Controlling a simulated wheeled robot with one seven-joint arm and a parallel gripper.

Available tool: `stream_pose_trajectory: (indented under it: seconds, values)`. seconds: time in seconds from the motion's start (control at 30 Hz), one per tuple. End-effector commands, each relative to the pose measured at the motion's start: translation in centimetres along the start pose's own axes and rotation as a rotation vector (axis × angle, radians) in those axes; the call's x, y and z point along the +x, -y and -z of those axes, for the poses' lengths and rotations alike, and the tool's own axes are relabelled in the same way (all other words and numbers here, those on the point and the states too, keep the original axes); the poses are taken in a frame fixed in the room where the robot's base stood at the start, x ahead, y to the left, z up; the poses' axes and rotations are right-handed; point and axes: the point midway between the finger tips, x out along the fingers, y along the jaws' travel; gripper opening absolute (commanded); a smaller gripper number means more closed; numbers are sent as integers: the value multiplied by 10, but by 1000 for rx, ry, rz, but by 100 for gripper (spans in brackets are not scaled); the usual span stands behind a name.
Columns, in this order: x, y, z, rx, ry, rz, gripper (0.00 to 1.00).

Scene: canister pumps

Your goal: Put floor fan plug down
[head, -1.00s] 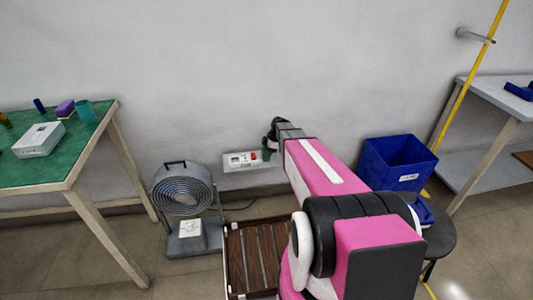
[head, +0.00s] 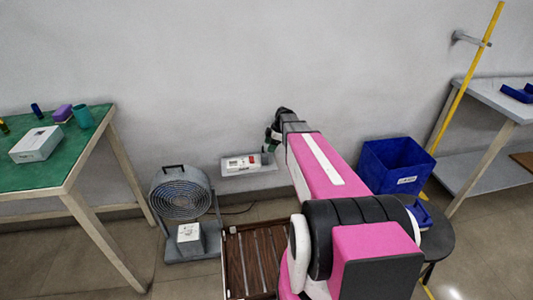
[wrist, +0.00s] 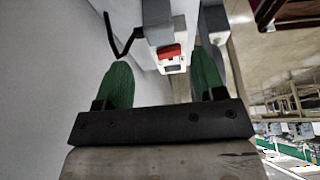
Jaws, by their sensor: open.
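My gripper (wrist: 162,68) is open, with its green fingers apart. In the head view my gripper (head: 268,147) is at the right end of a small wall shelf (head: 262,182). A white outlet unit with a red switch (head: 242,163) lies on that shelf. In the wrist view the red switch (wrist: 169,51) shows between the fingers, beyond their tips. A grey block (wrist: 158,22) with a bent black cord (wrist: 120,42) is beside it; it may be the fan plug, but I cannot tell for sure. Nothing is visibly held. The floor fan (head: 181,195) stands on the floor left of the shelf.
A green-topped table (head: 75,150) with a white box (head: 36,144) is at the left. A slatted brown rack (head: 250,260) is below the shelf. A blue bin (head: 396,165) and a dark stool (head: 437,235) are right of my arm. A yellow pole (head: 468,80) leans by a grey bench.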

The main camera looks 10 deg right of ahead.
Motion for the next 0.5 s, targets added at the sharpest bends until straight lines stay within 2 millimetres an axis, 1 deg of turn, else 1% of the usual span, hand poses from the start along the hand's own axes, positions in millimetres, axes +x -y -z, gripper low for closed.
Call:
stream_pose_trajectory:
  seconds: [0.03,0.2,0.37,0.47,0.5]
  values:
    - [-11,0,0,0,0,-2,63]
    - [-34,0,0,0,0,-1,63]
    - [-44,1,0,3,1,0,63]
    - [-45,9,2,40,10,2,63]
    - [-44,15,4,71,19,3,63]
